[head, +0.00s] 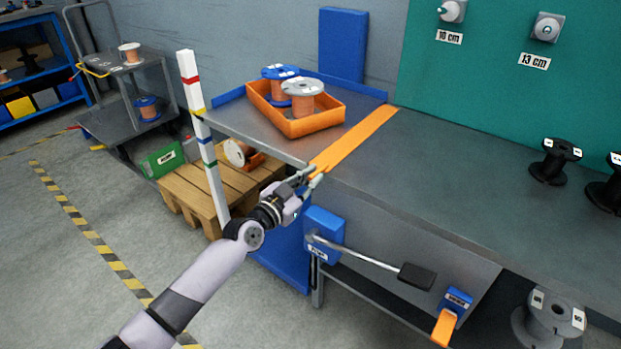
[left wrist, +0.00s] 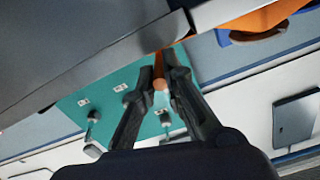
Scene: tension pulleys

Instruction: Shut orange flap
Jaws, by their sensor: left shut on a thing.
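The orange flap (head: 356,138) is a long flat strip lying across the grey bench top, from the back edge to the front edge. My left gripper (head: 314,177) is at its near end, at the bench's front edge, and is shut on it. In the left wrist view the flap's narrow orange end (left wrist: 159,84) shows between the two dark fingers of my left gripper (left wrist: 160,72). The fingers hide part of that end. My right gripper is in neither view.
An orange tray (head: 322,126) with two copper spools stands left of the flap. A white striped post (head: 204,140) rises left of my left arm. Below the bench are a lever with a dark pad (head: 416,277) and a small orange tab (head: 444,328).

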